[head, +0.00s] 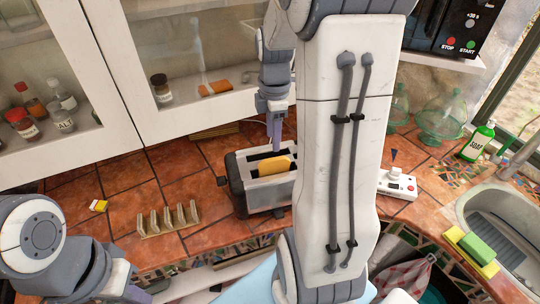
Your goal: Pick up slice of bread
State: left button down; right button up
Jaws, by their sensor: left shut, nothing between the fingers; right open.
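A slice of bread (275,166) stands in a slot of the metal toaster (268,190), its golden upper part showing above the top. My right gripper (274,146) points down just behind the bread, over the toaster. It is open; its fingers overlap in this view, and I cannot tell whether they touch the bread. My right arm covers the toaster's right edge. My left gripper (137,294) is at the bottom left, partly cut off by the picture's edge. It is shut and empty, away from the toaster.
A wooden toast rack (168,219) stands left of the toaster. A white device with a knob (397,184) is to the right. A green soap bottle (478,142) stands near the sink (470,203). Glass-fronted cabinets (150,125) hang behind. Tiles between rack and toaster are clear.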

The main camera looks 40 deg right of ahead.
aim_at(274, 159)
jog(key=f, duration=0.3)
jog(key=d+f+p, duration=0.1)
jog(key=f, duration=0.1)
jog(key=shift+a+f+p, duration=0.1)
jog(key=shift+f+p, duration=0.35)
jog(key=shift+f, duration=0.05)
notch_tip(274, 159, down, 3)
jog(key=shift+w+f+p, duration=0.15)
jog(key=shift+f+p, duration=0.05)
jog(key=shift+p, duration=0.45)
jog(key=shift+f, duration=0.4)
grip_shut()
